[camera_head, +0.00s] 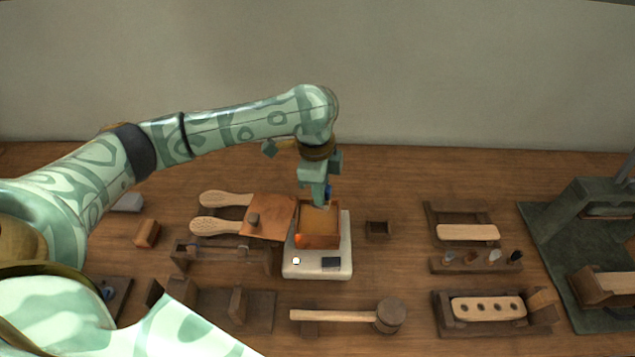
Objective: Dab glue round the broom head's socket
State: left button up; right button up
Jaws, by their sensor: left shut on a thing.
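My left gripper (316,194) reaches in from the left and points down. It is shut on a small blue thing (329,191), mostly hidden by the fingers; I cannot tell if it is a brush. The gripper is at the back edge of an open copper-brown box (318,240) with a tan filling, perhaps the glue pot. The box sits on a pale plate (320,270) with a knob and dark panel. I cannot pick out the broom head with certainty; a wooden block with several holes (487,308) lies in a dark holder at lower right. My right gripper is not in view.
Two pale paddles (222,226) and a brown flap (267,218) lie left of the box. A mallet (388,316) lies in front. A small square tray (378,229), a rack of small brushes (475,260) and a green press (585,220) stand to the right.

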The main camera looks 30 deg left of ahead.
pick_arm(q)
jog(key=f+m+b, duration=0.1)
jog(key=f+m, duration=0.1)
jog(key=w+a+f+m+b, duration=0.1)
jog(key=f+m+b, duration=0.1)
jog(key=f, duration=0.1)
jog(key=f+m+b, duration=0.2)
jog(key=f, duration=0.1)
jog(key=shift+w+a+f+m+g, duration=0.2)
jog(key=shift+w+a+m+g, duration=0.1)
jog(key=shift+w+a, duration=0.1)
jog(key=shift+f+b, duration=0.45)
jog(key=shift+b, duration=0.3)
jog(key=shift+f, duration=0.45)
dwell(0.5)
jog(key=shift+s+f+p, duration=0.1)
jog(key=shift+f+p, duration=0.05)
jog(key=shift+p, duration=0.2)
dwell(1.8)
